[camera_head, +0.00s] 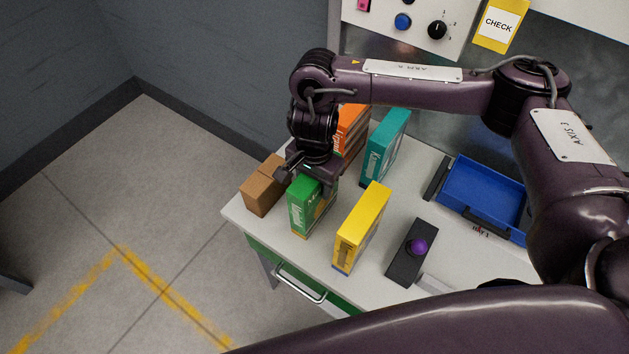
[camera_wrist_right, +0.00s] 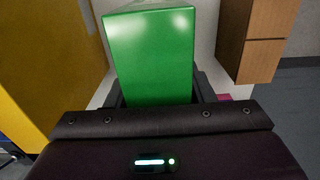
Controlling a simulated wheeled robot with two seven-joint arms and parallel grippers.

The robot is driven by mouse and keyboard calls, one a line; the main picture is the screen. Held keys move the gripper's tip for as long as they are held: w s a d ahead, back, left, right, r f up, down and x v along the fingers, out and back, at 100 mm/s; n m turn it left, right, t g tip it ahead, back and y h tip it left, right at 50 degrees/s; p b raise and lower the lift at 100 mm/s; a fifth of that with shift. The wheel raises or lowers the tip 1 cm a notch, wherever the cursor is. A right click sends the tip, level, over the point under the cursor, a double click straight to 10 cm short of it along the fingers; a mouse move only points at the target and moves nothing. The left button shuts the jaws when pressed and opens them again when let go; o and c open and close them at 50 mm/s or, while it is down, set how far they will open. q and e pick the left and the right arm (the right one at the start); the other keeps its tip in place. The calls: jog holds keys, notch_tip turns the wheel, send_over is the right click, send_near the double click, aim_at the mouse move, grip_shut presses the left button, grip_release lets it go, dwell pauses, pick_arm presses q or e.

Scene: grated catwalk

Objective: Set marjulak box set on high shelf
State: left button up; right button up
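A green box (camera_head: 303,211) with a white-lettered label stands upright near the front left of the white table. Its label is too small to read fully, so I cannot tell which box is the marjulak one. My right gripper (camera_head: 310,181) is over the top of the green box. In the right wrist view the green box (camera_wrist_right: 152,62) sits between the fingers (camera_wrist_right: 160,92), with a dark finger close along each side. I cannot tell whether they press on it. My left gripper is out of view. I make out no high shelf.
The table (camera_head: 300,254) also holds a brown box (camera_head: 262,190), an orange box (camera_head: 352,127), a teal box (camera_head: 385,148) and a yellow box (camera_head: 361,228). A purple-knobbed black device (camera_head: 404,262) and a blue tray (camera_head: 484,188) are to the right. A panel stands behind.

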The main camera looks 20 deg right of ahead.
jog(key=shift+o, duration=1.3)
jog(key=shift+r, duration=0.15)
